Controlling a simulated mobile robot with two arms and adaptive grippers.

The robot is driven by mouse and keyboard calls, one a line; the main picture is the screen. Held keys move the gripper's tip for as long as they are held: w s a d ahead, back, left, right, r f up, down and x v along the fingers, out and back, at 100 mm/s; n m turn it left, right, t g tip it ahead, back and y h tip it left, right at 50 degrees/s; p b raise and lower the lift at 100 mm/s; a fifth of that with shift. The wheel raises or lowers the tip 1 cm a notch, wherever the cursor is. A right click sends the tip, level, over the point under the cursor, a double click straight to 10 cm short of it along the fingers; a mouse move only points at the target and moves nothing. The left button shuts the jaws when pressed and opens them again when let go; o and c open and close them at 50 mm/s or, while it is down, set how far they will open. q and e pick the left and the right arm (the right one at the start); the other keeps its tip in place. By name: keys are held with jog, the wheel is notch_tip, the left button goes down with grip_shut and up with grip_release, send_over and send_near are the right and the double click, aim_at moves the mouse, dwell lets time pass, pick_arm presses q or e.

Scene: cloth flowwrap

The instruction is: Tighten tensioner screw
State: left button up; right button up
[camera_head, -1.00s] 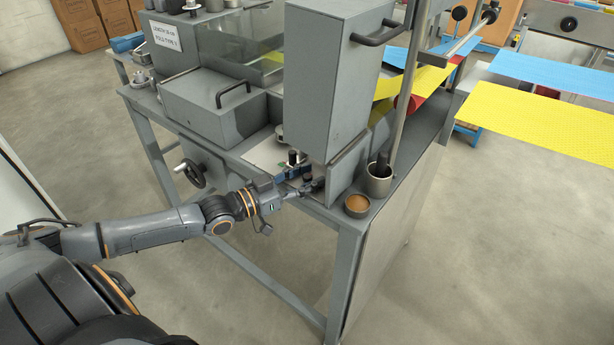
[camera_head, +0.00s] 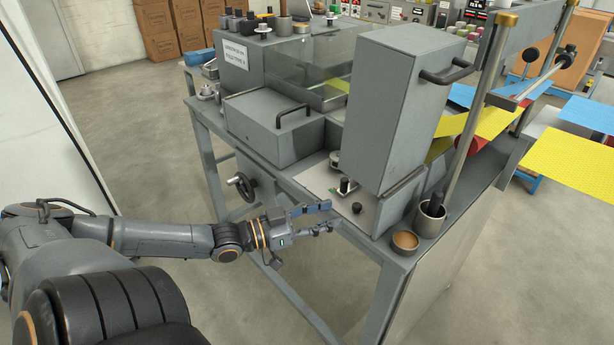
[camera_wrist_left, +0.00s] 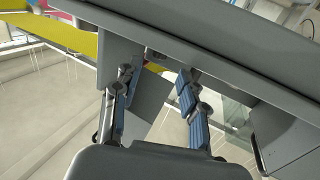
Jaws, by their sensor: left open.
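A short dark knob (camera_head: 357,208), which may be the tensioner screw, stands on the light plate at the front edge of the grey machine. A taller black knob (camera_head: 345,186) stands just behind it, with a green mark by its base. My left gripper (camera_head: 326,215) is open and empty, a little to the left of the short knob and apart from it, at the table's front edge. In the left wrist view its two blue-padded fingers (camera_wrist_left: 157,78) are spread with nothing clearly between them. My right gripper is in neither view.
A tall grey housing (camera_head: 395,110) stands right behind the knobs. A cup with a black rod (camera_head: 430,218) and a bowl of brown stuff (camera_head: 405,241) sit at the right corner. A handwheel (camera_head: 242,187) juts out below left. The floor in front is free.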

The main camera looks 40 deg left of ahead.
pick_arm(q)
jog(key=v, duration=0.4)
jog(key=shift+s, duration=0.1)
dwell(0.4)
